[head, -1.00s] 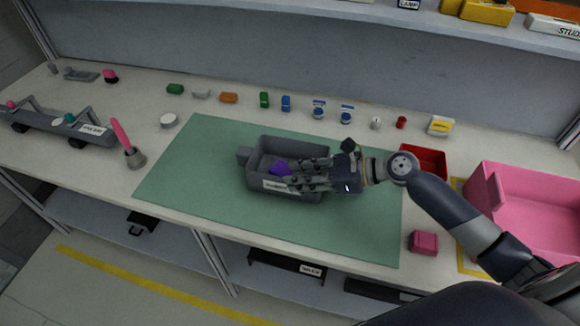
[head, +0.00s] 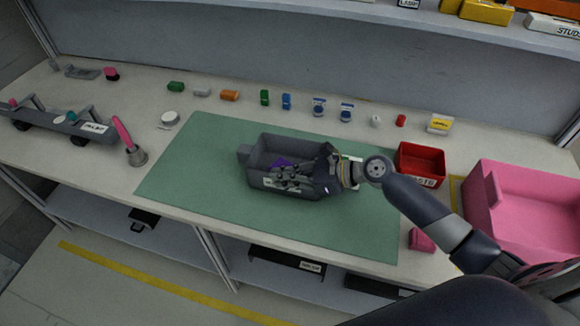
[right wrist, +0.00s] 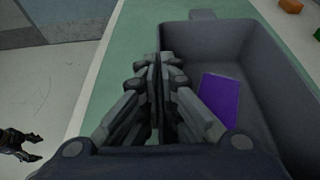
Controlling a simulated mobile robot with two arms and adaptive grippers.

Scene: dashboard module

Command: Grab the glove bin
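The grey glove bin (head: 258,150) sits upright on the green mat, with a label on its near side and a purple item (head: 282,163) inside. My right gripper (head: 288,177) is at the bin's near wall and partly covers the label. In the right wrist view, my right gripper's fingers (right wrist: 159,75) are close together at the wall of the bin (right wrist: 270,60), seemingly with the wall between them. The purple item (right wrist: 220,98) lies inside, apart from the fingers. A small dark claw shape (right wrist: 18,145), apparently my left gripper, shows at the lower left; its opening is unclear.
The green mat (head: 190,165) is clear left of the bin. A red bin (head: 420,160), a pink bin (head: 520,215) and a small pink block (head: 421,240) are to the right. Several small parts line the back.

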